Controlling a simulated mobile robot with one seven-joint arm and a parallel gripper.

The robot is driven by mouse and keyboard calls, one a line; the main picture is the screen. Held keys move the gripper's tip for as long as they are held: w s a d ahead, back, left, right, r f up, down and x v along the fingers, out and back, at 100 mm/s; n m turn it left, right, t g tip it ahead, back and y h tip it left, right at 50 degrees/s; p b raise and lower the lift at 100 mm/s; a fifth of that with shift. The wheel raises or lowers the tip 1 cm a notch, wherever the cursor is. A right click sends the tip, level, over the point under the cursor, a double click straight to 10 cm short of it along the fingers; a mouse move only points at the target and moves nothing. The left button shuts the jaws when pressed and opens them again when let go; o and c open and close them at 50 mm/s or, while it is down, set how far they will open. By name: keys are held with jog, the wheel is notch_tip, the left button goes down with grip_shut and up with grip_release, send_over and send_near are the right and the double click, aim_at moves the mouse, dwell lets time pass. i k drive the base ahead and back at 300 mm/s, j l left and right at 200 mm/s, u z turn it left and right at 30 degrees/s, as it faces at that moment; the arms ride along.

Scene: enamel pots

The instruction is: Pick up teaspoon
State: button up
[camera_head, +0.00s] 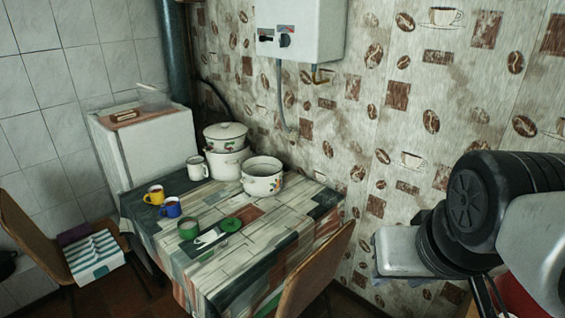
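I cannot make out a teaspoon for certain. A thin pale handle (147,87) sticks out of a clear bowl (155,99) on the white cabinet at the back left; it may be a spoon. On the table (262,243), a small white item (207,238) lies between a green mug (188,230) and a green lid (231,225); it is too small to identify. Part of my arm, black and light grey, fills the right side. My gripper's fingers do not show.
White enamel pots (262,179) and a white mug (197,168) stand at the table's back. Yellow (154,195) and blue (171,208) mugs stand at its left. Chairs flank the table at left (35,240) and front right (315,270). The table's front is mostly clear.

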aim_at(224, 244)
jog(key=i+j+z, duration=0.1)
jog(key=j+z, duration=0.15)
jog(key=j, duration=0.3)
jog(key=j+z, duration=0.3)
jog(key=j, duration=0.25)
jog(key=i+j, duration=0.1)
jog(key=j, duration=1.6)
jog(key=i+z, duration=0.05)
jog(key=i, duration=0.05)
